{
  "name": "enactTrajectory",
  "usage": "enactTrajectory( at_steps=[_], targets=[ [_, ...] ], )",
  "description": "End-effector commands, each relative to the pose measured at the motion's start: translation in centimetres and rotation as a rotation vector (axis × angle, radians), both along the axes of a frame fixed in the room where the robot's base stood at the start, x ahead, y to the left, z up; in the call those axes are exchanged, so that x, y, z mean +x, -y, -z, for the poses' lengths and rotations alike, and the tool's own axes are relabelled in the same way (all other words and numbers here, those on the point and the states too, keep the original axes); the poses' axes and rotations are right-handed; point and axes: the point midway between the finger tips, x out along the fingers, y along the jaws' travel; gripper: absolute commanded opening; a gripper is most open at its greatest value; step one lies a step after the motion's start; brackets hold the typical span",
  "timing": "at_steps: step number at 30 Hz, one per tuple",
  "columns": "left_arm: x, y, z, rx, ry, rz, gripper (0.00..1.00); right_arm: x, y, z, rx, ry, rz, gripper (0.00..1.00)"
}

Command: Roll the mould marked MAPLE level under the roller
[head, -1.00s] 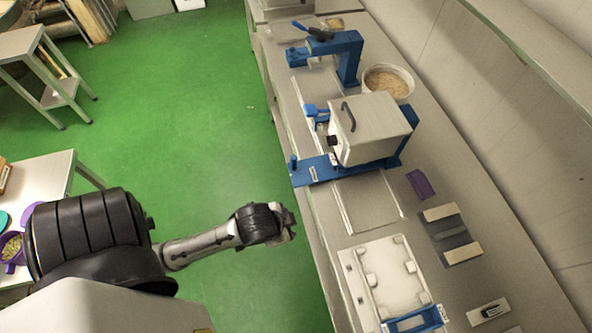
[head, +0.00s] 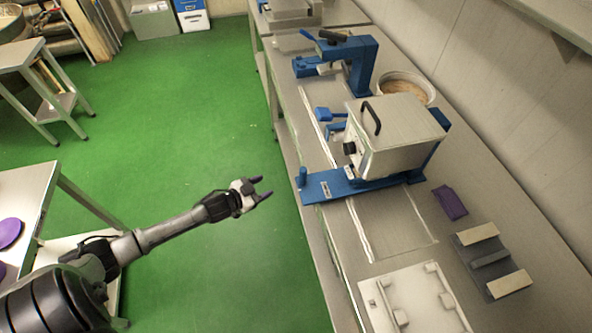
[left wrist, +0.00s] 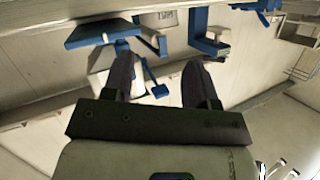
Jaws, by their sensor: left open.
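My left gripper (head: 264,188) is open and empty over the green floor, just left of the bench edge. In the left wrist view its two dark fingers (left wrist: 157,68) stand apart with nothing between them. A steel box with a black handle (head: 395,135) stands on a blue base (head: 335,187) with an upright blue peg at its left end, close to the gripper. I cannot tell whether the roller is in this machine or in the blue arched frame (head: 368,68) behind it. No mould marked MAPLE can be made out. My right gripper is out of view.
On the steel bench (head: 400,225) are a white tray (head: 440,310) in front, a purple block (head: 450,202), a dark rack with pale bars (head: 490,260) and a bowl (head: 420,84). A side table (head: 30,190) stands left. Open floor lies between.

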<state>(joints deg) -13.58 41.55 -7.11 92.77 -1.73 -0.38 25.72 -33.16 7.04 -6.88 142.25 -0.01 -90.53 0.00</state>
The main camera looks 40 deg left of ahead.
Motion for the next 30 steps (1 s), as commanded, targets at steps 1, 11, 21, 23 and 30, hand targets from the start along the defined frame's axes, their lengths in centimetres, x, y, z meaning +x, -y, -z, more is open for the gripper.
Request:
enactTrajectory(
  at_steps=[1, 11, 21, 23, 30],
  targets=[
    [0.1, 0.7, -0.8, -0.053, 0.050, 0.040, 0.53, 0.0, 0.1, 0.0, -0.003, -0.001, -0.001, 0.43],
    [-0.3, 3.9, -4.5, -0.307, 0.220, 0.208, 0.53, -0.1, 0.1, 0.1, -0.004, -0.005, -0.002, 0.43],
    [3.6, 5.4, -4.6, -0.334, 0.214, 0.202, 0.53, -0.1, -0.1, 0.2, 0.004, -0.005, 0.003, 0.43],
    [4.7, 5.8, -4.6, -0.334, 0.214, 0.202, 0.53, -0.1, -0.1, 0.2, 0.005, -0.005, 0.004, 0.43],
    [8.6, 7.3, -4.6, -0.332, 0.213, 0.201, 0.53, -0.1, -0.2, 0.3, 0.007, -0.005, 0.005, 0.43]
  ],
)
